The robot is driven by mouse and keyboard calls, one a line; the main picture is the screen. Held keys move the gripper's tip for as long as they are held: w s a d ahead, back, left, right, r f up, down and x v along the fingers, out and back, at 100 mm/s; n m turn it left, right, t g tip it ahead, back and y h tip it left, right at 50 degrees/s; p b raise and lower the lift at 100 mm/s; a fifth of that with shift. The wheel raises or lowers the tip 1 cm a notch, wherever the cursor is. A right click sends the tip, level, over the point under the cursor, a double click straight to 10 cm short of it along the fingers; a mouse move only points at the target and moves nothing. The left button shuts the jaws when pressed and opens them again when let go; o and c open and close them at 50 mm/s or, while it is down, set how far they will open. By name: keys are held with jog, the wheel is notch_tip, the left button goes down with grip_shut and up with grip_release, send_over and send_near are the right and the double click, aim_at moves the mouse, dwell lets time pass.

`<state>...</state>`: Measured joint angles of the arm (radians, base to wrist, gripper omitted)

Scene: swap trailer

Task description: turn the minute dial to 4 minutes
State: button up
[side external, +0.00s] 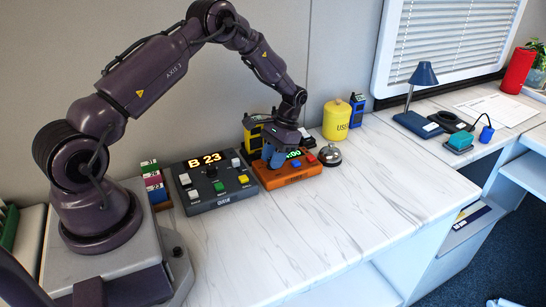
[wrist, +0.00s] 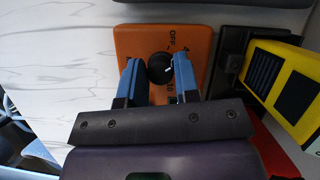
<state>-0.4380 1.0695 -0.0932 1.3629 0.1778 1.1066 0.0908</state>
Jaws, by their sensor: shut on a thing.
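The orange timer box (side external: 296,179) sits on the marble counter, with a green display (side external: 294,154) partly hidden by my gripper; I read only ":00". It has blue and red buttons at its right. In the wrist view the orange face (wrist: 135,38) carries a round black minute dial (wrist: 158,66) with a short white mark toward the right of the picture. "OFF" and "10" are printed around it; other marks are partly hidden. My gripper (side external: 272,159) points down over the box's left part. In the wrist view its blue fingers (wrist: 159,80) are shut on the dial, one on each side.
A dark console (side external: 215,188) reading "B 23" stands close left of the timer. A silver bell (side external: 330,155) stands close right. A yellow device (side external: 252,133) is behind, with a yellow canister (side external: 337,120) further right. The counter front (side external: 350,210) is clear.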

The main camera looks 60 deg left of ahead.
jog(key=shift+w, duration=0.1)
jog(key=o, duration=0.9)
jog(key=shift+c, duration=0.2)
jog(key=d+v, duration=0.1)
jog(key=v, duration=1.2)
jog(key=shift+a, duration=0.45)
jog(key=s+d+r+m+t, duration=0.1)
jog(key=s+d+r+t, duration=0.4)
jog(key=s+d+r, duration=0.4)
jog(key=s+d+r+m+t, duration=0.1)
jog(key=s+d+r+t, duration=0.4)
jog(key=s+d+r, duration=0.4)
jog(key=s, duration=0.7)
jog(key=shift+r+y, duration=0.4)
